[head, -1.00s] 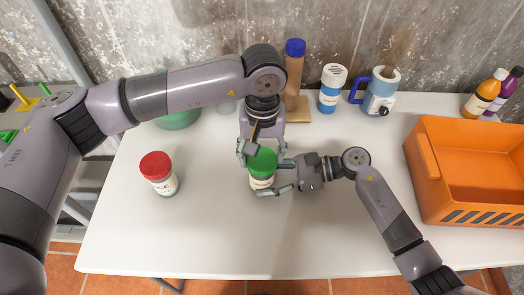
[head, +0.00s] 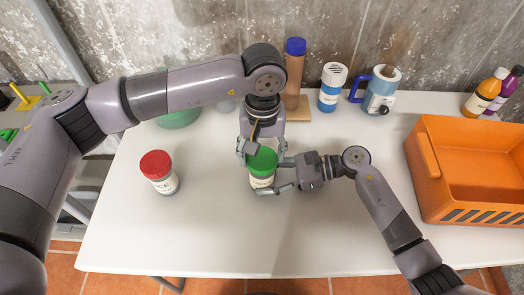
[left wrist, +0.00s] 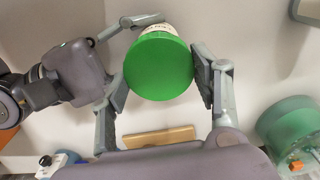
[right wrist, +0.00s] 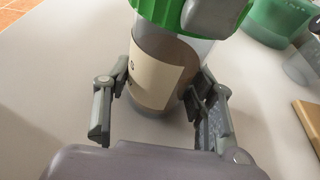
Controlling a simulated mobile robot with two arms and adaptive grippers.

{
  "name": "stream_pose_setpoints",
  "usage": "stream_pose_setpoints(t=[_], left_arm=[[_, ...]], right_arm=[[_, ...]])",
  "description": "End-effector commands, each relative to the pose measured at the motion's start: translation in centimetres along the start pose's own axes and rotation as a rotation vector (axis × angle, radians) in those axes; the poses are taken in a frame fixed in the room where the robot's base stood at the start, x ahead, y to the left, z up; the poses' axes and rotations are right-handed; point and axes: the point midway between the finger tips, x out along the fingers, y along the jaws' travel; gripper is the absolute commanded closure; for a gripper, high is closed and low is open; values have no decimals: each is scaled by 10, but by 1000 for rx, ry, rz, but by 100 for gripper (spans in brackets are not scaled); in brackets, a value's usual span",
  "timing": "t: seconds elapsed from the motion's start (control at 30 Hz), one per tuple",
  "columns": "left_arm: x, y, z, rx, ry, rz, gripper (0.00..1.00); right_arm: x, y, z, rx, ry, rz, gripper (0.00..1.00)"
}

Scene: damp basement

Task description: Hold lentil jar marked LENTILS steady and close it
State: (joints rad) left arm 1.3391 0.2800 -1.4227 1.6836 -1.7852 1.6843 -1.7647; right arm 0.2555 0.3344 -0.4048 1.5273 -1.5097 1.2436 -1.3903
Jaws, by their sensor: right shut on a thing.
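The lentil jar (head: 262,182) stands upright on the white table, clear with a pale label partly hidden by fingers. Its green lid (head: 262,160) sits on top; it fills the middle of the left wrist view (left wrist: 158,66). I cannot tell whether it is screwed tight. My right gripper (head: 275,176) is shut on the jar's body from the right, one finger on each side of the label in the right wrist view (right wrist: 158,88). My left gripper (head: 261,153) points down over the lid, fingers on either side, open with a small gap at the left finger.
A red-lidded jar (head: 159,173) stands to the left. A blue-capped brown bottle (head: 294,75), a white-capped blue bottle (head: 331,88) and a blue-handled device (head: 379,92) stand behind. An orange crate (head: 470,205) is at right. The table's front is clear.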

Motion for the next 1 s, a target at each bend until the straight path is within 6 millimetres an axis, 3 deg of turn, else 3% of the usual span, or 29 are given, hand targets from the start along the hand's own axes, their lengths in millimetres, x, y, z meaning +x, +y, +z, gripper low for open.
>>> stream_pose_setpoints(t=[0.33, 0.67, 0.83, 1.0], left_arm=[[0, 0, 0, 0, 1, 1, 19], [-2, 0, 0, 0, 1, 1, 19], [-22, 0, -1, 0, 4, 1, 19], [-59, 1, -1, 0, 6, 2, 19]], right_arm=[[0, 0, -1, 1, 2, 0, 88], [0, 0, -1, 1, 1, 0, 88], [0, 0, -1, 1, 1, 0, 88], [0, 0, -1, 1, 1, 0, 88]])
